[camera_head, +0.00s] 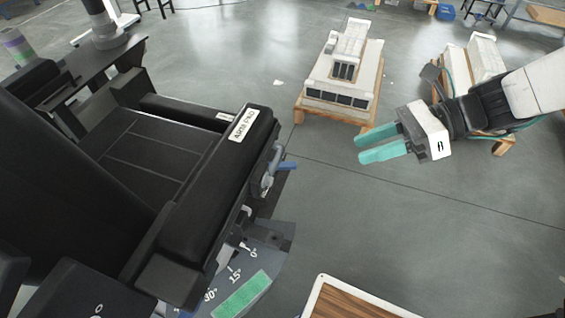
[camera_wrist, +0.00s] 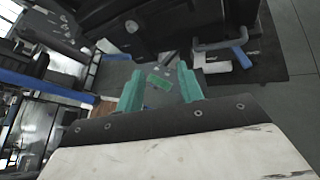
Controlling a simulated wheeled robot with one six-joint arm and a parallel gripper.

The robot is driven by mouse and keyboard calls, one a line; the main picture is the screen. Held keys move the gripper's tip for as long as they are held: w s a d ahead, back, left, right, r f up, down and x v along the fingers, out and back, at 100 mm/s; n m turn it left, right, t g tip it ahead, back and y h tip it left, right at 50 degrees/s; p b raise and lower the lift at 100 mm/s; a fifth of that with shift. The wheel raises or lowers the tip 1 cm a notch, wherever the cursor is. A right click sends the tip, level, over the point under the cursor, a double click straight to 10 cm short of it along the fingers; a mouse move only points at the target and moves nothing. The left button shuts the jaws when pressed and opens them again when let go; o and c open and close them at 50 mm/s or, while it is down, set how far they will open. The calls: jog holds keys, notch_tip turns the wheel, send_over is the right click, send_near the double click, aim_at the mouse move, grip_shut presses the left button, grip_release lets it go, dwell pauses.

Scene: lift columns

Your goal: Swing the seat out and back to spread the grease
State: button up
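The black seat (camera_head: 150,150) fills the left of the head view, with a thick padded armrest (camera_head: 215,190) along its right side. A lever with a blue end (camera_head: 288,166) sticks out below the armrest; a blue-ended lever (camera_wrist: 240,57) also shows in the wrist view. Below the seat is a dark angle scale marked 0°, 15° and 30°, with a green strip (camera_head: 243,295). A green patch (camera_wrist: 158,82) shows between my fingers in the wrist view. My gripper (camera_head: 359,147) is open and empty, its teal fingers pointing left, apart from the seat and lever.
A wood-topped surface with a pale rim (camera_head: 316,292) is at the bottom centre. A pallet (camera_head: 300,112) with a white stack stands behind, and another loaded pallet (camera_head: 500,148) is at the right behind my arm. Grey floor (camera_head: 420,220) between them is clear.

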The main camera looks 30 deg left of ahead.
jog(key=w+a+f+m+t+y, duration=0.1)
jog(key=w+a+f+m+y, duration=0.2)
jog(key=a+f+m, duration=0.6)
jog(key=m+t+y, duration=0.2)
jog(key=m+t, duration=0.2)
jog(key=m, duration=0.6)
send_near(275, 164)
jog(key=a+f, duration=0.1)
jog(key=a, duration=0.4)
jog(key=a+f, duration=0.1)
jog(key=a, duration=0.4)
jog(key=shift+f, duration=0.35)
grip_shut()
